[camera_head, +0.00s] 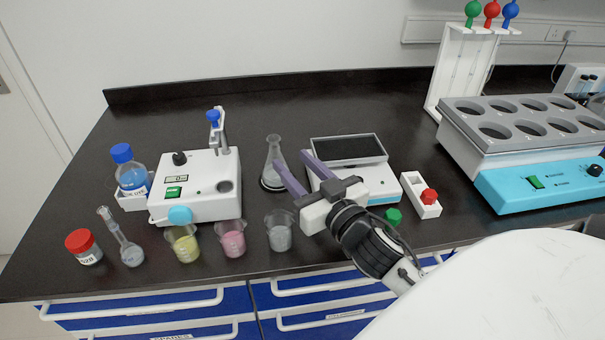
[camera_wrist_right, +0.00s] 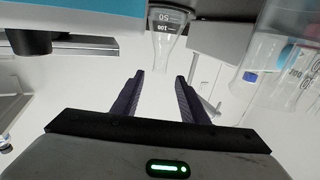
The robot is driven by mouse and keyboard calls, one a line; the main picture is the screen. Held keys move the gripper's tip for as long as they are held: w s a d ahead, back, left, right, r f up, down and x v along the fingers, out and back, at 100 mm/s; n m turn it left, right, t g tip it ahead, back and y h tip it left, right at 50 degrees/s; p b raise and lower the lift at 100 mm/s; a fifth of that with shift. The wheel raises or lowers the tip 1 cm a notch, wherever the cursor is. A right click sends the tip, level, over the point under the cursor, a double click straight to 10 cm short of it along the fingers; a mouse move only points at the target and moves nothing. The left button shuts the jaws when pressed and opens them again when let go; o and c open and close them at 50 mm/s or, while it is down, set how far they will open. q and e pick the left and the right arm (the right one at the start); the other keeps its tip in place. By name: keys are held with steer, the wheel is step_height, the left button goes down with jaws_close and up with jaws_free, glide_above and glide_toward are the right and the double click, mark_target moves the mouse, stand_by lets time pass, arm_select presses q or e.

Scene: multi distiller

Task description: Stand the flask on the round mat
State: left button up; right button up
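A clear conical flask (camera_head: 274,158) stands upright toward the back of the bench, between the white device and the balance. The dark round mat (camera_head: 265,187) shows at its foot, and the flask appears to stand on it. My right gripper (camera_head: 293,160) is open and empty, its purple fingers apart just right of the flask. In the right wrist view the open fingers (camera_wrist_right: 160,78) point toward a flask with dark markings (camera_wrist_right: 165,38), which lies beyond the tips and touches neither finger. My left gripper is not in view.
A white device (camera_head: 198,190) stands left and a balance (camera_head: 350,150) right of the flask. Beakers (camera_head: 232,238), a long-necked flask (camera_head: 130,252) and a red-capped jar (camera_head: 84,246) line the front. A blue water bath (camera_head: 530,180) is far right.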

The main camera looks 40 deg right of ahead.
steer(key=shift+s+a, duration=0.2)
steer(key=shift+s, duration=1.1)
stand_by(1.3)
